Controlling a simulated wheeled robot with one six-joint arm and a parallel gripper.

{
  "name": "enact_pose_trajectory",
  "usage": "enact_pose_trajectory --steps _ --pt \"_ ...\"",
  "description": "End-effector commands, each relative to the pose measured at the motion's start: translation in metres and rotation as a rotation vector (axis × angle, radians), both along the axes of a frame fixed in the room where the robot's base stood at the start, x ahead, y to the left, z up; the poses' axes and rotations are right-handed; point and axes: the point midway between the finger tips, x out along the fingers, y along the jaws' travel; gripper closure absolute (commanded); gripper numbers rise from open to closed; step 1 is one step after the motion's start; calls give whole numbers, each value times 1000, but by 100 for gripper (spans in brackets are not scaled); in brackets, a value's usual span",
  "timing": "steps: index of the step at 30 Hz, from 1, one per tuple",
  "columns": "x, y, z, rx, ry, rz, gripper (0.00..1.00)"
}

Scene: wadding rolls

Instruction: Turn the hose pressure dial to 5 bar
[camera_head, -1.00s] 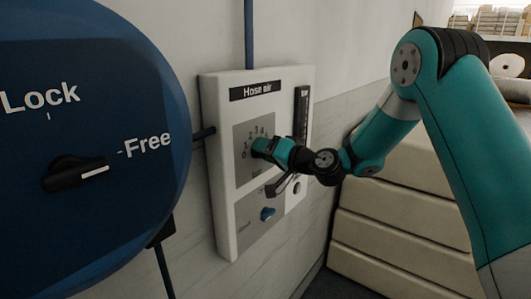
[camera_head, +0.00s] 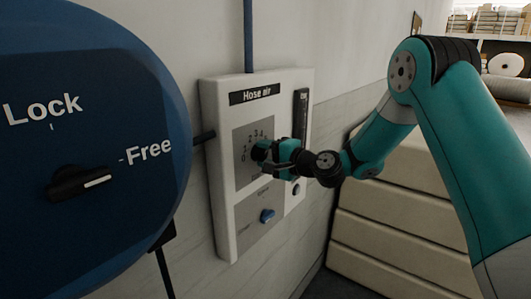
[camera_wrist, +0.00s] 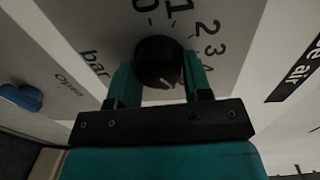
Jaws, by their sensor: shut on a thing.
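The hose pressure dial is a round black knob (camera_wrist: 158,62) with a pale pointer mark on its face, on the grey scale plate of the Hose air panel (camera_head: 222,200). In the wrist view my gripper (camera_wrist: 160,74) is shut on the knob, one teal finger on each side. The pointer mark aims toward the lower right in that view, past the visible numbers 0 to 4. The number it aims at is hidden by the right finger. In the head view my gripper (camera_head: 270,152) covers most of the dial.
A blue knob (camera_head: 267,216) sits lower on the panel; it also shows in the wrist view (camera_wrist: 22,97). A large blue Lock/Free disc (camera_head: 100,235) with a black switch stands close at left. Cream stacked blocks (camera_head: 385,245) stand at right.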

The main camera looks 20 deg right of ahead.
Motion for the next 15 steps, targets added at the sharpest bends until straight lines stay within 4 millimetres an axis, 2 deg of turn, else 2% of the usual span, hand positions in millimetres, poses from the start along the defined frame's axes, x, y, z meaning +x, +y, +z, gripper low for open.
enact_pose_trajectory --steps 15 --pt "0 -1 -1 37 28 -3 78"
